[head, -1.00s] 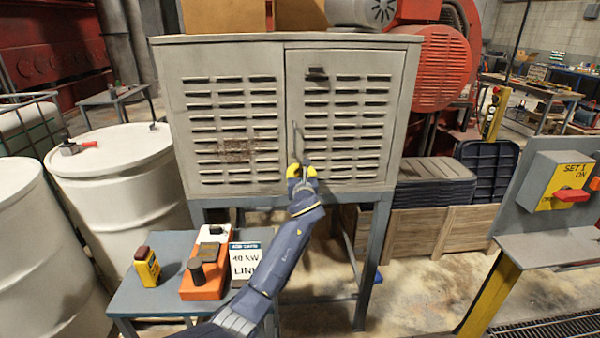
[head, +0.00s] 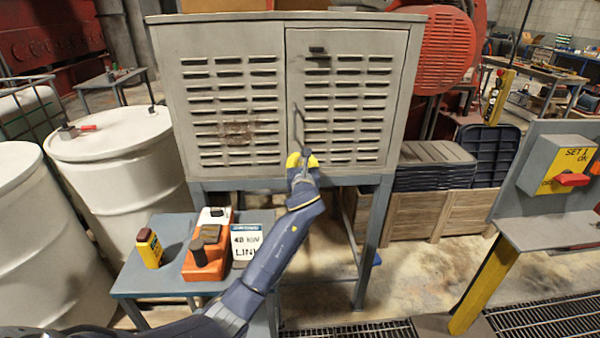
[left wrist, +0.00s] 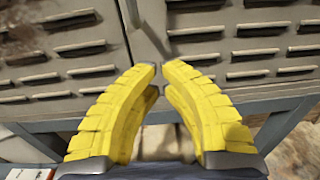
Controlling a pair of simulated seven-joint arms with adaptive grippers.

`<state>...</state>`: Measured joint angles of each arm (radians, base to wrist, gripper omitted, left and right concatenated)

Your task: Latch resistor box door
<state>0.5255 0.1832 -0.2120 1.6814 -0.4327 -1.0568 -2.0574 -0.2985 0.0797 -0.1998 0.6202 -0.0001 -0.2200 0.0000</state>
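My left gripper (head: 301,160) is at the doors' lower edge near the seam, just below the handle. In the left wrist view its yellow fingers (left wrist: 159,70) curve almost together, with nothing clearly between them. My right gripper is out of view.
White drums (head: 115,170) stand at left. A switch panel (head: 560,165) and stacked dark lids (head: 436,165) are at right.

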